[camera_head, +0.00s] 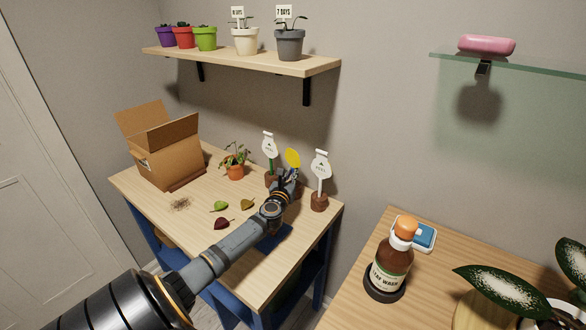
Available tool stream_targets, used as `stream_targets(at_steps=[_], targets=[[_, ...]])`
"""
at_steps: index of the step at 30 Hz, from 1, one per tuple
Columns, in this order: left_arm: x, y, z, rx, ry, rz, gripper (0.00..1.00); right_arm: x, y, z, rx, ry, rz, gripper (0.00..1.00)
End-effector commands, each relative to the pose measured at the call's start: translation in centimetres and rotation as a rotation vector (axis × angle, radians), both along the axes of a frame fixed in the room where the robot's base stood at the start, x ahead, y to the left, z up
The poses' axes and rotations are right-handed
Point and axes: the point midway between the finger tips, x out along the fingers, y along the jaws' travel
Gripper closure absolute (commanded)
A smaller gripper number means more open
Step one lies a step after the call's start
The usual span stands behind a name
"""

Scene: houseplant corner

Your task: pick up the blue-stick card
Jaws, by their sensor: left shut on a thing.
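The blue-stick card, with a yellow oval head (293,158), stands at the table's right back part. A bit of blue stick shows just under its head. My left gripper (288,184) is at this stick, shut on it; the fingers and wrist hide most of the stick and its base. A white card on a green stick (269,146) stands to the left, and a white card on a pale stick (320,164) stands to the right in a brown base (319,202). My right gripper is not in view.
The wooden table (160,202) also holds an open cardboard box (168,152), a small potted plant (235,171), several loose leaves (221,207) and spilled soil (180,204). A shelf with pots (245,58) hangs above. A brown bottle (392,262) stands on the right table.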

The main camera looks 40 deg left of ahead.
Motion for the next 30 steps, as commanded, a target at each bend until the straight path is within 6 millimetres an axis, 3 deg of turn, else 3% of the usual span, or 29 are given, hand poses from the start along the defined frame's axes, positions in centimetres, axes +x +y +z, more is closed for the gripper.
stream_targets(at_steps=[11,17,23,30], targets=[[0.0,0.0,1.1,0.003,-0.001,-0.001,1.0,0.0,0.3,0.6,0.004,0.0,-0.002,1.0],[0.0,0.0,4.8,0.002,-0.002,0.0,1.0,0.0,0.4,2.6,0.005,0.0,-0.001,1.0],[0.0,0.0,9.7,0.003,-0.002,-0.002,1.0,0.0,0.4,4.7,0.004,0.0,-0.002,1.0],[0.0,0.0,14.8,0.003,-0.002,-0.001,1.0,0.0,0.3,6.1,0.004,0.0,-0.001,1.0]])
